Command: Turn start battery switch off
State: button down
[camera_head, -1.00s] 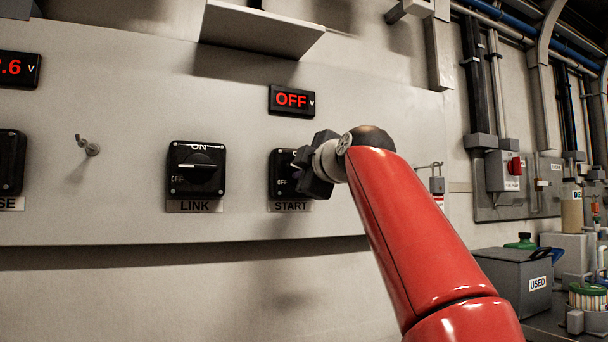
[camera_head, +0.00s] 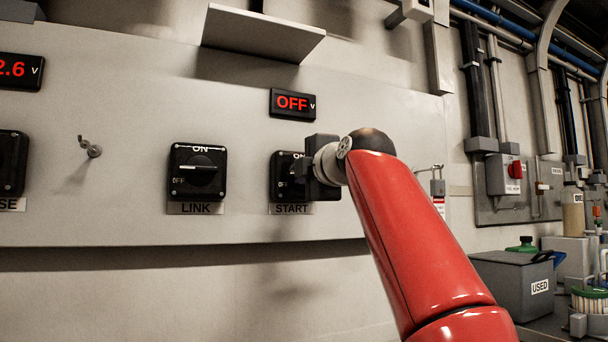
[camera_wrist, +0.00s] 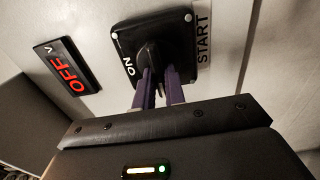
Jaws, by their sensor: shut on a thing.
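The START switch (camera_head: 281,178) is a black square plate with a rotary knob, on the grey panel above a START label (camera_head: 291,209). My gripper (camera_head: 303,170) is in front of it and hides much of its right side. In the wrist view the START switch (camera_wrist: 181,45) shows its black knob (camera_wrist: 149,56) between my two purple fingers. My gripper (camera_wrist: 160,82) is shut on the knob. The display (camera_head: 293,104) above the switch reads OFF in red, and it also shows in the wrist view (camera_wrist: 66,70).
The LINK switch (camera_head: 197,171) is to the left, its white pointer level. A shelf (camera_head: 262,32) juts out above. A grey USED box (camera_head: 517,279) stands at the lower right.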

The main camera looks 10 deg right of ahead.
jog(key=shift+f, duration=0.1)
jog(key=c, duration=1.5)
grip_release()
jog(key=shift+o, duration=0.2)
jog(key=s+d+b, duration=0.1)
jog(key=s+b, duration=0.2)
jog(key=s, duration=0.4)
jog(key=shift+s+d, duration=0.25)
jog(key=shift+s, duration=0.1)
